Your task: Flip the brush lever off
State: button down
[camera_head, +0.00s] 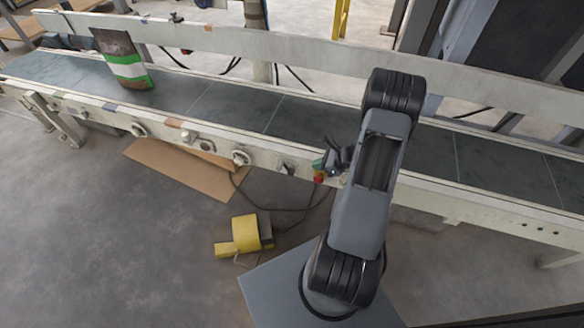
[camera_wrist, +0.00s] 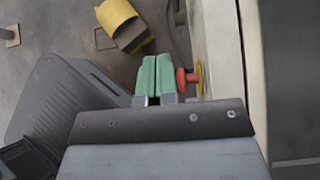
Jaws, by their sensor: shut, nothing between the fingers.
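My gripper (camera_head: 318,165) is beside the front rail of the conveyor, partly hidden behind my arm in the head view. Its green fingers show pressed together and empty in the wrist view (camera_wrist: 154,77). Just right of them there is a red knob (camera_wrist: 189,80) on a yellow plate, very close to the right finger; I cannot tell if they touch. The red knob also shows just below the fingertips in the head view (camera_head: 319,178). I cannot pick out the brush lever for certain; a small dark fitting (camera_head: 286,168) sits on the rail left of my gripper.
The conveyor (camera_head: 235,105) runs across the view, with a green and white bag (camera_head: 125,66) upright at its left. Round knobs (camera_head: 240,158) line the front rail. A yellow foot pedal (camera_head: 244,233), cables and cardboard (camera_head: 178,168) lie on the floor. Floor is clear at the left.

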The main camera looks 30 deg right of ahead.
jog(key=w+a+r+b+x, duration=0.1)
jog(key=b+x, duration=0.3)
jog(key=x, duration=0.9)
jog(key=shift+r, duration=0.55)
jog(key=shift+w+a+r, duration=0.1)
jog(key=shift+w, duration=0.05)
